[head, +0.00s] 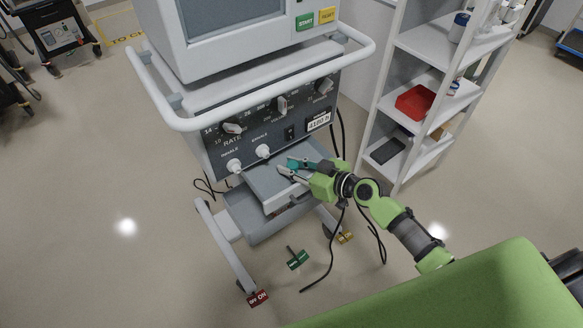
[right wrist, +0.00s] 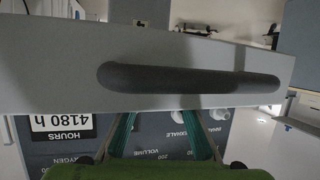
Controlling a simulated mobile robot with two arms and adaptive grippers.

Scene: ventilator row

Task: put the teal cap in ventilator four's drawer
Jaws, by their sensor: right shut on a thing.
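The ventilator's drawer (head: 262,184) is pulled out below its dark control panel (head: 270,125). In the right wrist view the drawer front (right wrist: 50,65) with its dark handle (right wrist: 190,80) crosses the picture and hides my fingertips. My right gripper (head: 291,169) reaches over the open drawer from the right, its fingers spaced apart around something. The teal cap (head: 293,162) shows only as a small teal patch at the fingertips, hard to tell from the teal on the fingers. Whether it touches the drawer floor is unclear. My left gripper is not in view.
A white rail (head: 270,95) runs around the ventilator above the drawer. A shelf rack (head: 400,100) with a red bin (head: 417,102) stands to the right. Cables, a green pedal (head: 297,259) and a red tag (head: 258,298) are low near the base.

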